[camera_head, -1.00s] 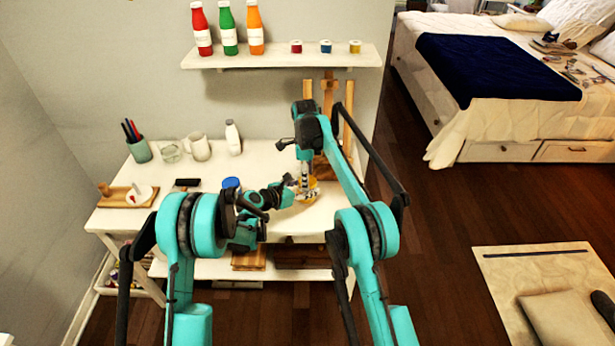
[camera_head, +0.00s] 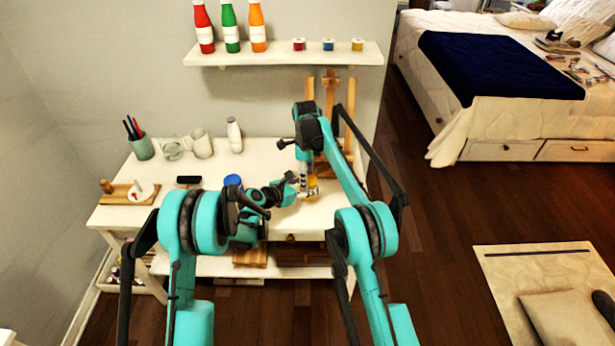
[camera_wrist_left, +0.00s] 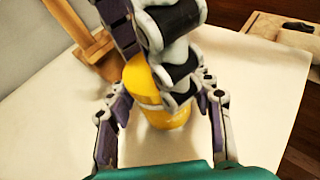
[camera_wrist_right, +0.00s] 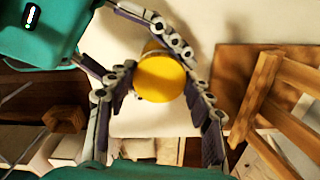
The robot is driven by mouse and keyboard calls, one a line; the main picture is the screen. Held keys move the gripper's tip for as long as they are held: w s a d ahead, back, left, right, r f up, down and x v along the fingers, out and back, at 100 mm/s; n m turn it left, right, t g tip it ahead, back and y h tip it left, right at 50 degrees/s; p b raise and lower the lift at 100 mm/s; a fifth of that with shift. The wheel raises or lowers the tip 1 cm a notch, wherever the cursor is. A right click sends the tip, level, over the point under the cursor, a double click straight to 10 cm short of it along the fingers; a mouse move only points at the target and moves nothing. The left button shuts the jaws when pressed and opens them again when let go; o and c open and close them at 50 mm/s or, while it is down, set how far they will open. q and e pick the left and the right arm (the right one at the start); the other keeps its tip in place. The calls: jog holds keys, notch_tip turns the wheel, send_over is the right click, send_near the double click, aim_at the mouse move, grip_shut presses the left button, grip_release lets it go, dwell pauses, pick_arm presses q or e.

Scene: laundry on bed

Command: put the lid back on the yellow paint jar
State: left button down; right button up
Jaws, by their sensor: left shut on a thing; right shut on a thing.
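The yellow paint jar (camera_head: 312,183) stands upright at the right part of the white desk. In the left wrist view the jar (camera_wrist_left: 168,115) is between the fingers of my left gripper (camera_wrist_left: 163,122), which is shut on it from the side. My right gripper (camera_head: 306,168) comes down from above and is shut on the yellow lid. The lid's round top (camera_wrist_right: 160,78) shows between its fingers in the right wrist view. The lid is at the jar's top; right gripper fingers hide the seam, so I cannot tell whether it is seated.
A wooden easel (camera_head: 330,120) stands close behind the right gripper. Cups, a bottle (camera_head: 234,136) and a stamp board (camera_head: 128,193) are farther left. A shelf (camera_head: 285,54) hangs above.

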jog(key=m, duration=0.4)
jog(key=shift+d, duration=0.1)
jog(key=m, duration=0.5)
jog(key=shift+r, duration=0.1)
jog(key=shift+c, duration=0.2)
jog(key=shift+d, duration=0.1)
jog(key=o, duration=1)
jog(key=shift+o, duration=0.2)
jog(key=shift+r, duration=2.25)
